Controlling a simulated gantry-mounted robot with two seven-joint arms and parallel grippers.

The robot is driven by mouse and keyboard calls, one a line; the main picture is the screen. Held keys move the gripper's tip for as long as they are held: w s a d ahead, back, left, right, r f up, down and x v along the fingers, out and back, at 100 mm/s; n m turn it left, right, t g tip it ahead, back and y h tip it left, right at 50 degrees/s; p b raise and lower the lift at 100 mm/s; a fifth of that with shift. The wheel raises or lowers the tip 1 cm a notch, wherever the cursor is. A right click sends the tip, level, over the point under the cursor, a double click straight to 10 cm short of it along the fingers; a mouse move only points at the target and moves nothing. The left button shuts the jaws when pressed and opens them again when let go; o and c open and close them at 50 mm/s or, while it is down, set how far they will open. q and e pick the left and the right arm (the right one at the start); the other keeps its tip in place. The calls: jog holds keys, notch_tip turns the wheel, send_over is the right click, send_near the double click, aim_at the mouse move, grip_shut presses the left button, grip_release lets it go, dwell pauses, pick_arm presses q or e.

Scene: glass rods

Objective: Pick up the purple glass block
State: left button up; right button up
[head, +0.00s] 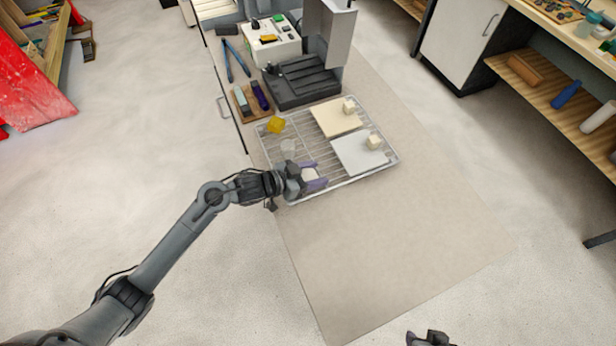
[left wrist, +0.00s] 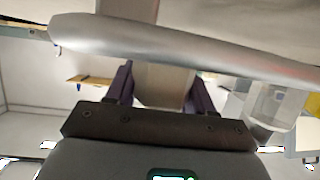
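My left gripper (head: 313,175) is low over the near-left part of the wire rack (head: 350,180). Its purple fingers stand apart on either side of a pale block (head: 309,174). In the left wrist view the pale block (left wrist: 163,85) fills most of the gap between the fingers; I cannot tell whether both touch it. No clearly purple glass block shows; the pale block's tint is hard to judge. A clear block (head: 288,147) and a yellow block (head: 275,125) sit farther back on the rack. My right gripper (head: 430,338) is cut off at the bottom edge.
A cream plate (head: 333,120) and a white plate (head: 352,156), each bearing a small cream block, lie on the rack's right side. A dark purple stick (head: 260,95) lies on a wooden board behind. A black device (head: 300,82) stands beyond. The near tabletop is clear.

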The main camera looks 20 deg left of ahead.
pick_arm(q)
jog(key=c, duration=0.5)
jog(key=shift+r, duration=0.15)
